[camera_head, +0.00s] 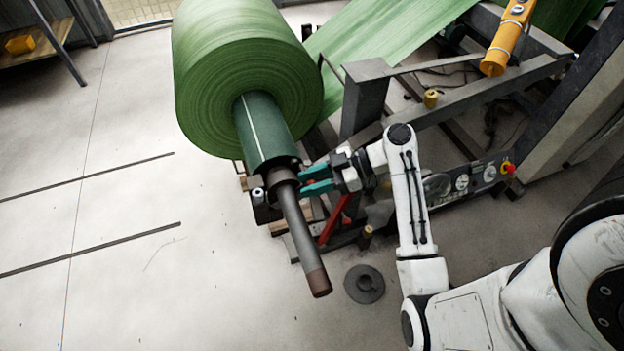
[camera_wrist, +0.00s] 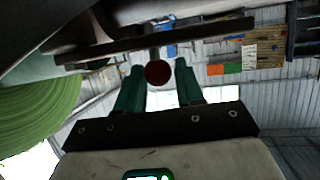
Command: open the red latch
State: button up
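A red bar (camera_head: 335,220), perhaps the latch handle, slants below my gripper at the roll stand in the head view. In the wrist view a dark red round knob (camera_wrist: 157,73) lies between the ends of my teal fingers, with small gaps on both sides. I cannot tell whether the knob and the bar are one part. My gripper (camera_head: 304,180) is open beside the shaft end of the green roll, its fingers pointing left toward the dark collar. It also shows in the wrist view (camera_wrist: 158,68). The latch's pivot is hidden.
The large green roll (camera_head: 245,75) and its protruding dark shaft (camera_head: 300,235) are close left of my gripper. The steel stand frame (camera_head: 365,100) is behind. A control panel (camera_head: 465,180) with a red button is to the right. The left floor is clear.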

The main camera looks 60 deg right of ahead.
jog(key=shift+o, duration=1.1)
jog(key=shift+r, duration=0.1)
jog(key=p+v, duration=0.7)
jog(key=v, duration=0.3)
jog(key=shift+s+d, duration=0.25)
